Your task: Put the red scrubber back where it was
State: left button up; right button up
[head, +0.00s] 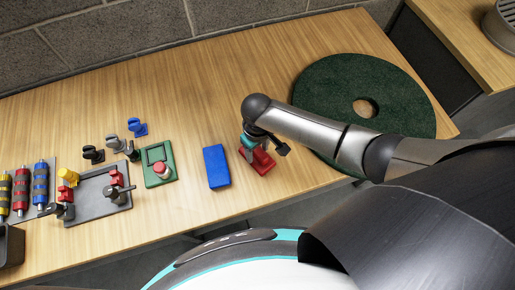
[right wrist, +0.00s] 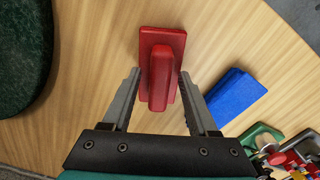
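The red scrubber (head: 262,165) lies on the wooden table, just right of a blue block. In the right wrist view the scrubber (right wrist: 160,75) shows as a red plate with a raised handle bar. My right gripper (head: 263,145) is over the scrubber and partly hides it in the head view. In the right wrist view the right gripper (right wrist: 160,75) is open, one finger on each side of the handle, with gaps between. My left gripper is not in view.
The blue block (head: 216,166) lies close by on the left. A large dark green round pad (head: 330,85) with a centre hole lies to the right. A green square fixture (head: 159,165) and a grey tray (head: 88,196) with small parts stand left. The table behind is clear.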

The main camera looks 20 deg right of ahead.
aim_at(257, 150)
notch_tip(257, 150, up, 12)
jog(key=p, duration=0.3)
jog(key=shift+r, duration=0.2)
dwell(0.6)
